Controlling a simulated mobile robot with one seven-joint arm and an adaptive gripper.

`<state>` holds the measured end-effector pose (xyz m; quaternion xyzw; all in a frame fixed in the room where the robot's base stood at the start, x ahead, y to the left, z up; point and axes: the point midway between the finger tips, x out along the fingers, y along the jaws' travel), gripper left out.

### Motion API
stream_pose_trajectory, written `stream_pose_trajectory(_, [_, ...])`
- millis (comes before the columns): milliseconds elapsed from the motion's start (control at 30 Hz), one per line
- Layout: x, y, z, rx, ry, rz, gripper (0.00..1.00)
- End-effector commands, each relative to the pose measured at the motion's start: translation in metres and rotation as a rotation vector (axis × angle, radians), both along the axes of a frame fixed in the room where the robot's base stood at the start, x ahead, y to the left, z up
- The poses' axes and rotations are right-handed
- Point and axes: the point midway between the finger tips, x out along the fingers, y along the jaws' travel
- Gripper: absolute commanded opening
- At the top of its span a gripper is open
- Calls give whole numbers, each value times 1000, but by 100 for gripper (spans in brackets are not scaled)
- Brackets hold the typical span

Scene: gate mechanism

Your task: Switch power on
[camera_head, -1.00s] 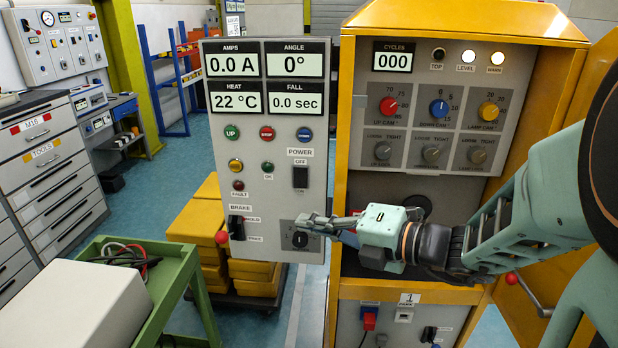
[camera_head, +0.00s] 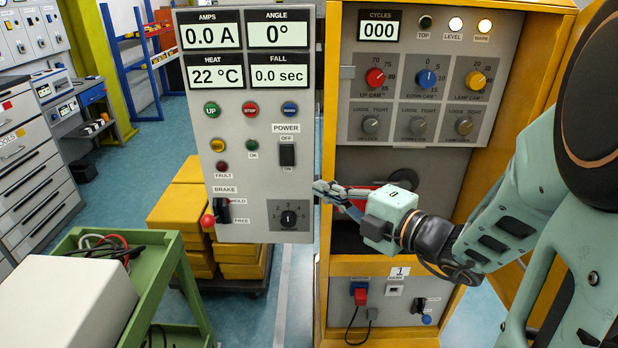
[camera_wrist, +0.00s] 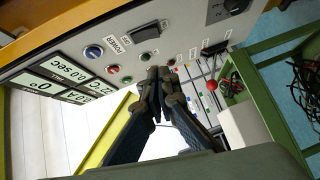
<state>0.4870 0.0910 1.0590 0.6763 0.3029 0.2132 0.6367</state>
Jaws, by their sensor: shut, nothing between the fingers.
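The power switch (camera_head: 287,154) is a black rocker on the grey control panel (camera_head: 235,160), under the POWER label, with OFF marked above it and ON below. Its exact rocker tilt is hard to tell. The amps display reads 0.0 A. In the wrist view the switch (camera_wrist: 148,20) is a dark block near the top, beyond the fingertips. My gripper (camera_head: 318,190) is shut and empty at the panel's right edge, lower than the switch and right of it. In the wrist view my gripper (camera_wrist: 160,78) has its fingertips together, pointing toward the panel; contact cannot be told.
A black selector knob (camera_head: 288,218) sits low on the panel near my gripper. The brake lever with a red ball (camera_head: 207,220) sticks out at lower left. A yellow cabinet (camera_head: 330,270) stands close on the right. A green cart (camera_head: 165,275) is at the left front.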

Motion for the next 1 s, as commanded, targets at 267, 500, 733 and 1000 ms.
stream_pose_trajectory(267, [37, 38, -8, 0, 1, 7, 0])
stream_pose_trajectory(500, [75, 65, -12, 0, 1, 2, 0])
stream_pose_trajectory(733, [100, 63, -15, 0, 1, 2, 0])
stream_pose_trajectory(1000, [106, 62, -15, 0, 1, 2, 0])
